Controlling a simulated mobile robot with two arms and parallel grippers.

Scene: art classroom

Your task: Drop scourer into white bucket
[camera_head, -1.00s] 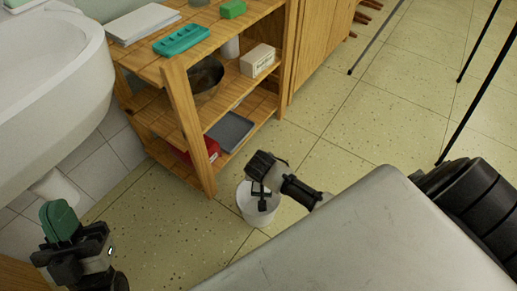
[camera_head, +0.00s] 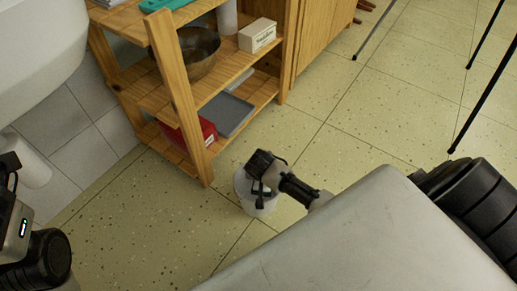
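The white bucket (camera_head: 243,190) stands on the floor in front of the shelf, partly hidden by my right gripper (camera_head: 262,180). That gripper is over the bucket's rim, and I cannot make out whether its fingers are open or closed on it. My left arm and part of its dark gripper show at the left edge; the fingertips are out of the picture. The green scourer is not visible now; a second ago a green piece was in the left gripper.
A wooden shelf (camera_head: 178,85) stands behind the bucket, holding a metal bowl (camera_head: 203,62), a white box (camera_head: 257,36), a grey tray (camera_head: 226,115) and a red item (camera_head: 208,131). A white sink (camera_head: 40,45) is at upper left. The floor left of the bucket is clear.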

